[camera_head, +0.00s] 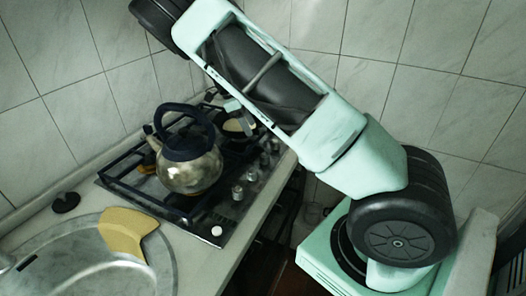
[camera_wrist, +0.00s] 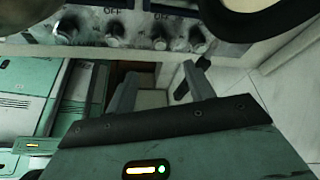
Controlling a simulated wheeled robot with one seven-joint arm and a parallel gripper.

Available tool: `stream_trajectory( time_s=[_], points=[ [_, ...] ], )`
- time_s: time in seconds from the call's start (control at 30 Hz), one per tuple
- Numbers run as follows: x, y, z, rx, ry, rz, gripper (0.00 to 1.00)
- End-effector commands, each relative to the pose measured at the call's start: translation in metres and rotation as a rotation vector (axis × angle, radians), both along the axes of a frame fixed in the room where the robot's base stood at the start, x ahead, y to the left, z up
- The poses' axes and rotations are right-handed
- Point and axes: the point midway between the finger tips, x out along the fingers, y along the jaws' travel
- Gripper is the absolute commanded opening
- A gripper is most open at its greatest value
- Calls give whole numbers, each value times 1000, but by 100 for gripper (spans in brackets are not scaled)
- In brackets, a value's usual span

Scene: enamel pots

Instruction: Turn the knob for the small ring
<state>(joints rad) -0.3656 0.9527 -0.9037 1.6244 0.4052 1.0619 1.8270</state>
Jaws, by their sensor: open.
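A row of several metal knobs runs along the right edge of the gas hob (camera_head: 222,217); one knob (camera_head: 237,192) shows near the row's front. In the wrist view a knob (camera_wrist: 115,30) and another knob (camera_wrist: 160,38) stand on the hob panel, with more on either side and "OFF" marks above. I cannot tell which knob serves the small ring. My gripper (camera_wrist: 160,84) is open, its fingers apart and empty, just below the knobs in that view. It touches no knob that I can see. In the head view my arm mostly hides it.
A steel kettle (camera_head: 190,172) with a dark handle stands on the hob grate. A pan (camera_head: 240,128) is behind it, partly hidden by my arm. A sink (camera_head: 80,262) with a yellow cloth (camera_head: 125,232) on its rim is at the left. Tiled walls close the back.

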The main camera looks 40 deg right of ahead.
Motion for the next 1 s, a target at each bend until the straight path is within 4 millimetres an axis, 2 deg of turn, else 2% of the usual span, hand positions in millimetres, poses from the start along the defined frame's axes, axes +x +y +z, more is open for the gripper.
stream_trajectory(
  time_s=[0.3, 0.5, 0.7, 1.0],
  points=[
    [-21, -18, -61, 0, 4, -1, 53],
    [-31, -27, -93, 1, 4, 0, 53],
    [-35, -31, -111, 0, 0, 1, 53],
    [-36, -32, -115, 1, 0, 2, 53]
  ],
)
